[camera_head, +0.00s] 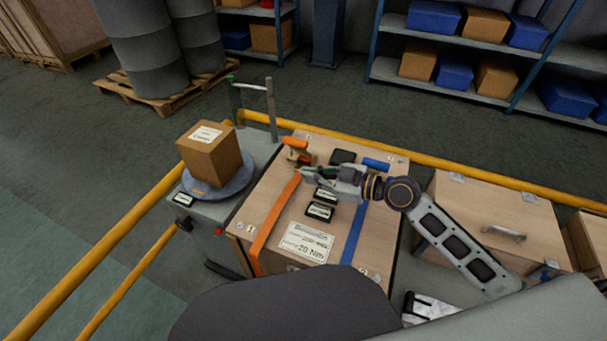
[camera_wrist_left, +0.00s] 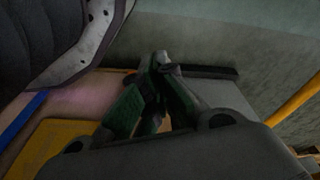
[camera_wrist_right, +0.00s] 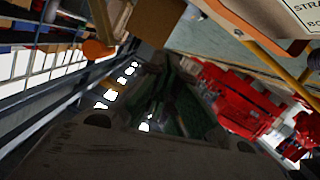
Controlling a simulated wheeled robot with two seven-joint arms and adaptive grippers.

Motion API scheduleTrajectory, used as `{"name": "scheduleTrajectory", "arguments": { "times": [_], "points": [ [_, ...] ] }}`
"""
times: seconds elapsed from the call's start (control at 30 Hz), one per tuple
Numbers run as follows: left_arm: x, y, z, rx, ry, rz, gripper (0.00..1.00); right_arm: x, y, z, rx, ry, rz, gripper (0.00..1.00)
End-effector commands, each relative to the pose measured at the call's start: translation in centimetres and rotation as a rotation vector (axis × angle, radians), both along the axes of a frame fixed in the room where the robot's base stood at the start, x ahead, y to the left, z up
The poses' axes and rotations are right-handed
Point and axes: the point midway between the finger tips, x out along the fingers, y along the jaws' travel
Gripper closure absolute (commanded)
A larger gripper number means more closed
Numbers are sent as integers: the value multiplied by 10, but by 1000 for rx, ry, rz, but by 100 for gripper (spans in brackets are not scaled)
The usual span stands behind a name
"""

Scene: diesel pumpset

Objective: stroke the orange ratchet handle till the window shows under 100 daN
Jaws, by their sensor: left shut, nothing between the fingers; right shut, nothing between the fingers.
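The orange ratchet handle (camera_head: 295,143) stands at the far end of the orange strap (camera_head: 275,220) on a wooden crate (camera_head: 275,188). An orange rounded end (camera_wrist_right: 98,49), likely the handle's, shows in the right wrist view. My right gripper (camera_head: 304,174) is shut and empty, just nearer than the ratchet body and apart from the handle. Its fingers (camera_wrist_right: 175,75) also show in the right wrist view. Small black units with pale windows (camera_head: 320,211) sit on the lid; their figures are too small to read. My left gripper (camera_wrist_left: 160,62) is shut and empty, seen only in its wrist view.
A blue strap (camera_head: 355,235) crosses the crate on the right. A cardboard box (camera_head: 209,153) stands on a round plate to the left. A yellow rail (camera_head: 450,172) runs behind the crate. A second wooden crate (camera_head: 470,208) stands to the right.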

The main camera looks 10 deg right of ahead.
Motion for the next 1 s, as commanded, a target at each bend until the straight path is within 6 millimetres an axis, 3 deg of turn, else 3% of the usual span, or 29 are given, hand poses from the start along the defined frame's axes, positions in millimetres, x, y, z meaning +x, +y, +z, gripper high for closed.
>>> {"name": "scheduleTrajectory", "arguments": {
  "times": [0.4, 1.0],
  "points": [
    [4, -3, 12, -3, 4, -2, 100, -17, -22, 6, -1, 1, 0, 100],
    [4, -4, 14, -5, 3, -2, 100, -19, -25, 8, 1, -1, 0, 100]
  ]
}}
